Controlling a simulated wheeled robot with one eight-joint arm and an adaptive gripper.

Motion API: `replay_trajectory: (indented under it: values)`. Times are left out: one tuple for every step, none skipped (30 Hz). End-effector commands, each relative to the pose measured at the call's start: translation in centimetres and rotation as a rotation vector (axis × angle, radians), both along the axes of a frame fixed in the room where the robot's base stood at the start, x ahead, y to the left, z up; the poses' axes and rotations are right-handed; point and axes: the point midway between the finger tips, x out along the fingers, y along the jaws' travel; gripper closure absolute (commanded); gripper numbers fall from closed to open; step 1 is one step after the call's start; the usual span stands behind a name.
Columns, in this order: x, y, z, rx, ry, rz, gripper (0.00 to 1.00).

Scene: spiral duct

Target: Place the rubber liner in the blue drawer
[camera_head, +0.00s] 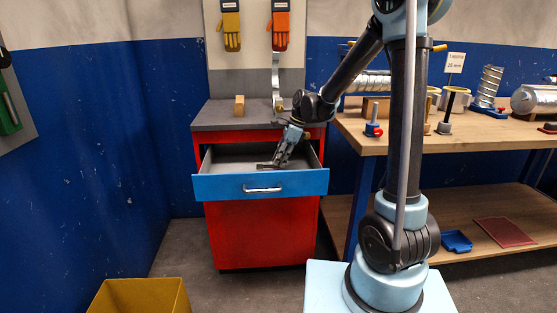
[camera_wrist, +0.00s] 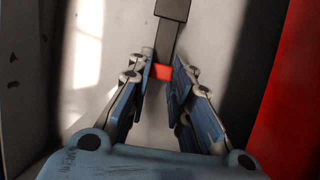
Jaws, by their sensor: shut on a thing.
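The blue drawer (camera_head: 225,187) is pulled open from the red cabinet (camera_head: 260,236), and its grey inside shows. My gripper (camera_head: 279,164) reaches down into the drawer, near its right side. In the wrist view my gripper (camera_wrist: 161,75) is shut on a dark strip-like thing (camera_wrist: 166,36) with a wider dark end and a red part between the fingertips. A dark end of it (camera_head: 265,166) shows at the gripper in the head view. I cannot tell whether it touches the drawer floor. A dark red flat mat (camera_head: 505,232) lies on the workbench's lower shelf; I cannot tell which is the rubber liner.
A wooden block (camera_head: 239,106) stands on the cabinet top. The workbench (camera_head: 480,139) at right carries spiral ducts and tools. A blue tray (camera_head: 456,241) sits on its lower shelf. A yellow bin (camera_head: 138,296) stands front left. The drawer's left part looks clear.

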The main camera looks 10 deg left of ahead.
Motion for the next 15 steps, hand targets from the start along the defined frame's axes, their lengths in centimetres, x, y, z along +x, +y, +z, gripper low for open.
replay_trajectory:
  values:
    - [0.00, 0.01, 0.01, 0.000, 0.000, 0.000, 1.00]
    - [0.00, 0.01, 0.02, 0.000, 0.000, 0.000, 1.00]
    - [0.00, 0.01, 0.02, 0.000, 0.000, 0.000, 1.00]
    - [0.00, 0.02, -0.01, 0.000, 0.000, 0.000, 1.00]
    - [0.00, 0.02, -0.07, 0.000, 0.000, 0.000, 1.00]
    - [0.00, 0.01, -0.17, 0.000, 0.000, 0.000, 1.00]
    - [0.01, 0.02, -0.24, 0.000, 0.000, 0.000, 1.00]
    - [0.01, 0.03, -0.31, 0.000, 0.000, 0.000, 1.00]
    - [0.01, 0.03, -0.40, 0.000, 0.000, 0.000, 1.00]
    - [0.02, 0.03, -0.47, 0.000, 0.000, 0.000, 1.00]
    - [0.02, 0.04, -0.54, 0.000, 0.000, 0.000, 1.00]
    - [0.01, 0.03, -0.63, 0.000, 0.000, 0.000, 1.00]
    - [0.01, 0.04, -0.71, 0.000, 0.000, 0.000, 1.00]
    - [0.00, 0.03, -0.77, 0.000, 0.000, 0.000, 1.00]
    - [-0.01, 0.04, -0.88, 0.000, 0.000, 0.001, 1.00]
